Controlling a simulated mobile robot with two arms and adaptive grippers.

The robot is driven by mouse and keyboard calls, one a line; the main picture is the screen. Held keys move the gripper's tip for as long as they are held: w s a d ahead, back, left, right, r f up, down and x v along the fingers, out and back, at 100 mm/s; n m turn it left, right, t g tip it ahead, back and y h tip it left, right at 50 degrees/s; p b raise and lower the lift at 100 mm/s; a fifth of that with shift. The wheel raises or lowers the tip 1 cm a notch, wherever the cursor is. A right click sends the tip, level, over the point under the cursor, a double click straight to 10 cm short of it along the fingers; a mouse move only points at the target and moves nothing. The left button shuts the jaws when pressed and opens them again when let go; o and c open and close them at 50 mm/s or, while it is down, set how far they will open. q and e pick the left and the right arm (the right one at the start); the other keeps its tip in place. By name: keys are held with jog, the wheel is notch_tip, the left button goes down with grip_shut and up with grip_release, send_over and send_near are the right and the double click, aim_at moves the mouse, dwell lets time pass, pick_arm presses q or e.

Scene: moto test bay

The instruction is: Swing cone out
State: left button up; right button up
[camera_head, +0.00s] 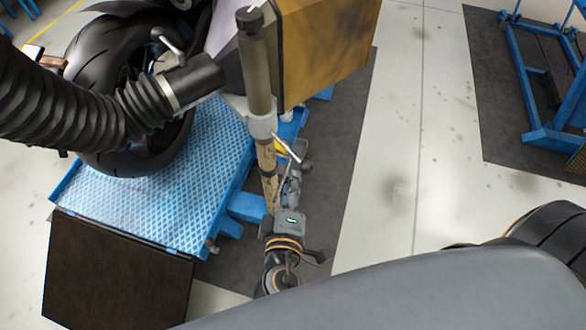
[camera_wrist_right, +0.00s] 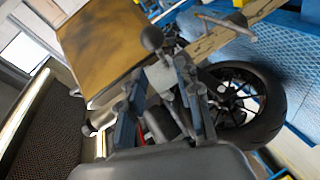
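A black ribbed hose (camera_head: 70,115) comes in from the left in the head view and ends in a dark cone-like nozzle (camera_head: 195,78) beside the motorcycle's rear wheel (camera_head: 125,70). The nozzle meets an upright grey post (camera_head: 258,70) with a black cap. A light collar (camera_head: 262,126) with a thin pale lever (camera_head: 286,147) sits on the post. My right gripper (camera_head: 293,172) is just below the lever. In the wrist view its two fingers (camera_wrist_right: 160,95) stand apart, with a grey block (camera_wrist_right: 160,74) beyond them; contact cannot be told. My left gripper is not in view.
The motorcycle stands on a blue ribbed platform (camera_head: 205,145) with a dark ramp plate (camera_head: 115,270) in front. A tan-brown panel (camera_head: 325,45) is behind the post. A blue frame (camera_head: 545,80) stands at the right. The pale floor (camera_head: 395,170) between is clear.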

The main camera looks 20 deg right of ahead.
jog(key=shift+v, duration=1)
jog(key=shift+c, duration=0.5)
